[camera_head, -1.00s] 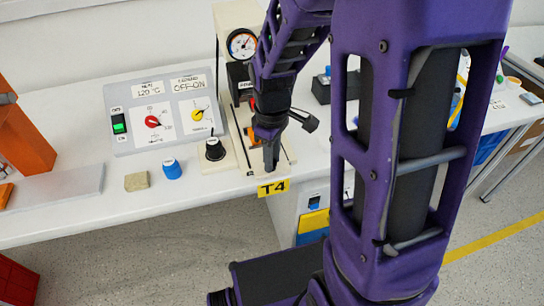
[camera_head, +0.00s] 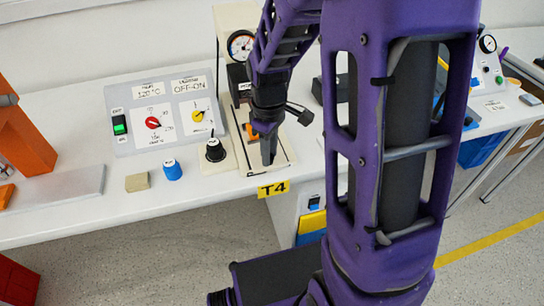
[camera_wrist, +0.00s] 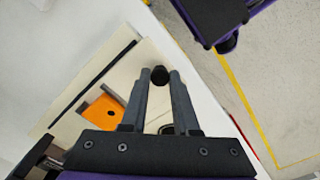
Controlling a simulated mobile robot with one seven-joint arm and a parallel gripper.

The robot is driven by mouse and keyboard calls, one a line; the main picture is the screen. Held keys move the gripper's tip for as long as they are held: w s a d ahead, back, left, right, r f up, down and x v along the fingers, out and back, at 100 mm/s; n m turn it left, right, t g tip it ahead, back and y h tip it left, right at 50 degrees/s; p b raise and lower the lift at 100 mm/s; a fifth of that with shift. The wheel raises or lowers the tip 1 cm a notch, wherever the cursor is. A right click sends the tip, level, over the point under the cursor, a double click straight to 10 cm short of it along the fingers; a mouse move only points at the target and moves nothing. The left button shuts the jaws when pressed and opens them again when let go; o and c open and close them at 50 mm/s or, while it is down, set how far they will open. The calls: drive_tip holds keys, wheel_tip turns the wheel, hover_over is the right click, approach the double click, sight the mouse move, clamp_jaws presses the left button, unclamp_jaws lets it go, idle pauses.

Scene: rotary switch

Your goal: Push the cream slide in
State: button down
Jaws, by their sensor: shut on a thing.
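The cream slide (camera_wrist: 120,72) is a flat plate beside an orange block (camera_wrist: 105,112) in the wrist view. In the head view its cream surface (camera_head: 284,157) shows around my gripper, above the yellow T4 label. My gripper (camera_head: 268,162) points down at the front of this cream unit. In the wrist view my gripper (camera_wrist: 160,78) is shut on a round black knob (camera_wrist: 160,75) between its fingertips. How the knob joins the slide is hidden by the fingers.
A control panel (camera_head: 140,90) with red and yellow dials stands left. A black knob (camera_head: 214,152), a blue knob (camera_head: 172,170) and a tan block (camera_head: 137,182) are nearby. A gauge press (camera_head: 240,45) stands behind. The bench's front edge is close.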

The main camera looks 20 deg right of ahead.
drive_tip(key=w+p, duration=0.1)
drive_tip(key=w, duration=0.5)
drive_tip(key=shift+w, duration=0.2)
drive_tip(key=c, duration=0.7)
unclamp_jaws()
drive_tip(key=shift+o, duration=0.2)
drive_tip(key=shift+r, duration=0.1)
wheel_tip(320, 180, up, 17)
drive_tip(key=p, duration=0.2)
drive_tip(key=shift+r+p, duration=0.15)
drive_tip(key=shift+p, duration=0.25)
